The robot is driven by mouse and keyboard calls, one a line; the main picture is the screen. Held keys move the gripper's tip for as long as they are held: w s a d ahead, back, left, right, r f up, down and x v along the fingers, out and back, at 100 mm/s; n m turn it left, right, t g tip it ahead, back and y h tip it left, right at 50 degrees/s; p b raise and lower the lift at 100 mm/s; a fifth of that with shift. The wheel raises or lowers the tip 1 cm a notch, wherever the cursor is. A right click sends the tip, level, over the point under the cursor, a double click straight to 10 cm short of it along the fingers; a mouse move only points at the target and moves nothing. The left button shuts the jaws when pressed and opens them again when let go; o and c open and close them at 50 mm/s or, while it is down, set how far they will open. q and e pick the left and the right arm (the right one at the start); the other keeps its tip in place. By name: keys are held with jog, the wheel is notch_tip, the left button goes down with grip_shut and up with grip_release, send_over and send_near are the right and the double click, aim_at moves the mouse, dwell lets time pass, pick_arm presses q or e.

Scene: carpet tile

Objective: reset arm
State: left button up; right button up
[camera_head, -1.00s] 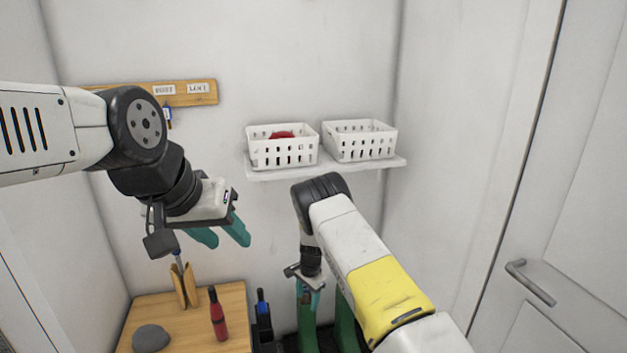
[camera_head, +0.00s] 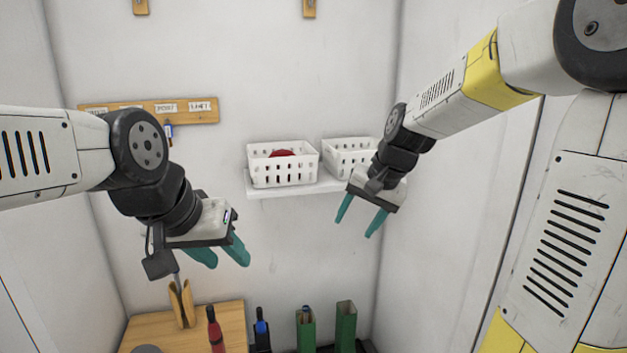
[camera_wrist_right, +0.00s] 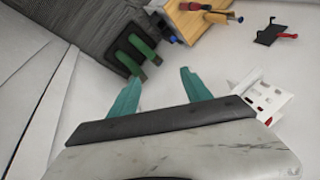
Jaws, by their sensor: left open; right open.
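My left gripper (camera_head: 225,256) is on the left in the head view, with its teal fingers apart and nothing between them. It hangs above the wooden table, in front of the wall. My right gripper (camera_head: 359,221) is raised in front of the right end of the shelf, partly hiding the right basket. Its teal fingers are apart and empty.
A white basket (camera_head: 283,172) with a red thing inside and another white basket (camera_head: 346,158) stand on a wall shelf (camera_head: 300,189). A labelled wooden rack (camera_head: 180,110) is on the wall.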

jog(key=s+d+r+n+t, duration=0.1)
jog(key=s+d+r+n, duration=0.1)
jog(key=s, duration=0.7)
jog(key=s+d+r+n+t+h, duration=0.1)
jog(key=s+d, duration=0.1)
jog(key=s, duration=0.7)
jog(key=shift+s+d+r+n, duration=0.3)
jog(key=shift+r+n, duration=0.05)
jog(key=shift+n, duration=0.05)
